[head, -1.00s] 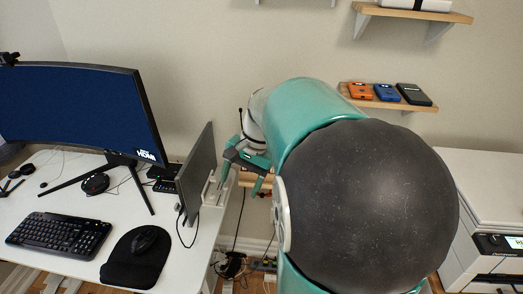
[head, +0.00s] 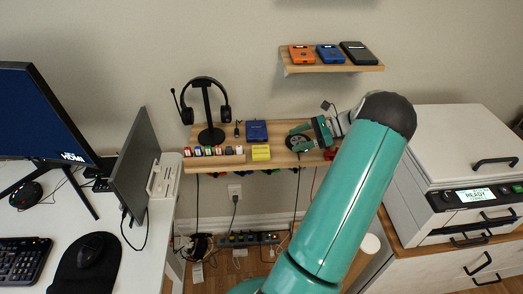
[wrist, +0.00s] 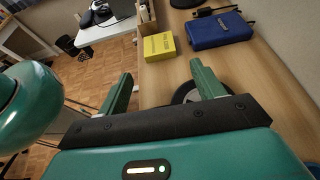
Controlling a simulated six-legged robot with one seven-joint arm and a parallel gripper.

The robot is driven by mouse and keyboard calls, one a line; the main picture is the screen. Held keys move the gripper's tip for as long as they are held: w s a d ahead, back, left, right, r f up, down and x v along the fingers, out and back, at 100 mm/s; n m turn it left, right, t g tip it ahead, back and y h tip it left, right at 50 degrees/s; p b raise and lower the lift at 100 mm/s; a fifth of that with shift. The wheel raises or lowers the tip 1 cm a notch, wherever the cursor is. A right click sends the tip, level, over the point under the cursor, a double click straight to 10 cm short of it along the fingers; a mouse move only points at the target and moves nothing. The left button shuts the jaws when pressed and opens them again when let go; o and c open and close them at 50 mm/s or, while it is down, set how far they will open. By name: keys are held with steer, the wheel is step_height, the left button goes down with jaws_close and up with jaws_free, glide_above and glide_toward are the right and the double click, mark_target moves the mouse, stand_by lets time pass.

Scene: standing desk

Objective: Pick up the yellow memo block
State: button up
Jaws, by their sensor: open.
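The yellow memo block (head: 260,153) lies on the low wooden wall shelf, right of the long wooden holder. It also shows in the wrist view (wrist: 159,46), beyond my fingertips and between them in direction. My gripper (head: 313,134) is over the right part of the shelf, to the right of the block and apart from it. In the wrist view my gripper (wrist: 163,82) has its green fingers spread with nothing between them. A dark round object (wrist: 190,93) is partly hidden under the gripper.
A blue case (head: 256,131) lies behind the block. A headset on a stand (head: 210,110) and the holder with small bottles (head: 214,159) are to its left. A red object (head: 331,154) is near the shelf's right end. A higher shelf (head: 332,67) holds several devices.

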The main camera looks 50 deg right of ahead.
glide_toward(260, 151)
steer(key=x, duration=0.3)
steer(key=shift+w+a+f, duration=0.1)
steer(key=shift+a+f, duration=0.1)
steer(key=shift+a, duration=0.1)
steer(key=x, duration=0.5)
steer(key=shift+w+r, duration=0.1)
steer(key=shift+w, duration=0.05)
steer(key=shift+c, duration=0.5)
steer(key=c, duration=0.6)
